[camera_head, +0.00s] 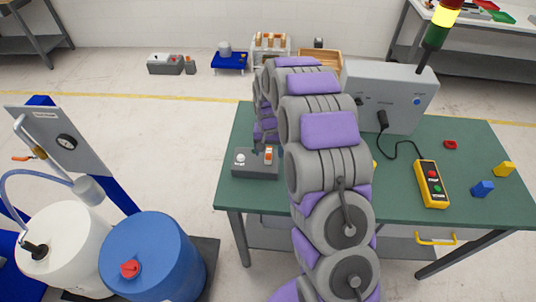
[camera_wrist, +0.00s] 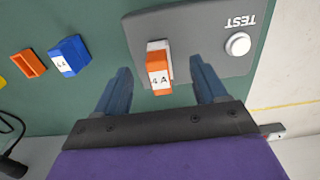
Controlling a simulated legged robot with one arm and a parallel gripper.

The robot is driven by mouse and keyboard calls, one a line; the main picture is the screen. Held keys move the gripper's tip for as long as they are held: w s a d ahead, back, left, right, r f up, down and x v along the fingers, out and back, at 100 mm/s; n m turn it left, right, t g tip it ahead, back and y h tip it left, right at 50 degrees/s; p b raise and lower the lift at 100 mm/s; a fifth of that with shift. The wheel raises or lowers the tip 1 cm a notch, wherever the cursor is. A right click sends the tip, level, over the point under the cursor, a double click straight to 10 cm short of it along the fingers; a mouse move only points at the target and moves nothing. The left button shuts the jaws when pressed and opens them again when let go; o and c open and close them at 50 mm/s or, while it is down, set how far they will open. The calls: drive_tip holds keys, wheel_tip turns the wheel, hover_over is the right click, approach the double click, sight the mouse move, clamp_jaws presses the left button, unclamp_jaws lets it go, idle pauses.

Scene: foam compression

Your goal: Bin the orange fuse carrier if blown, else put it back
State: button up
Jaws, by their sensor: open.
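The orange fuse carrier (camera_wrist: 159,78), with a white label reading "4 A", stands in the grey test block (camera_wrist: 215,25). In the head view the carrier (camera_head: 269,155) shows at the right end of the test block (camera_head: 255,172), on the green table's left side. The block has a white round button (camera_wrist: 237,44) marked TEST, which looks unlit. My gripper (camera_wrist: 158,66) is open, with one blue finger on each side of the carrier and gaps between. Whether the fuse is blown cannot be told. In the head view my arm hides most of the gripper.
A labelled blue piece (camera_wrist: 69,56) and an orange frame-like piece (camera_wrist: 29,64) lie left of the block. A grey cabinet (camera_head: 400,95) and a yellow pendant (camera_head: 431,184) stand on the right. Blue (camera_head: 482,188), yellow (camera_head: 504,169) and red (camera_head: 450,145) pieces lie at far right.

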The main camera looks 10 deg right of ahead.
sight(269, 150)
drive_tip(key=shift+c, duration=0.2)
clamp_jaws()
idle(0.6)
drive_tip(key=shift+r, duration=0.1)
drive_tip(key=shift+r+p, duration=1.05)
drive_tip(key=shift+r, duration=1.85)
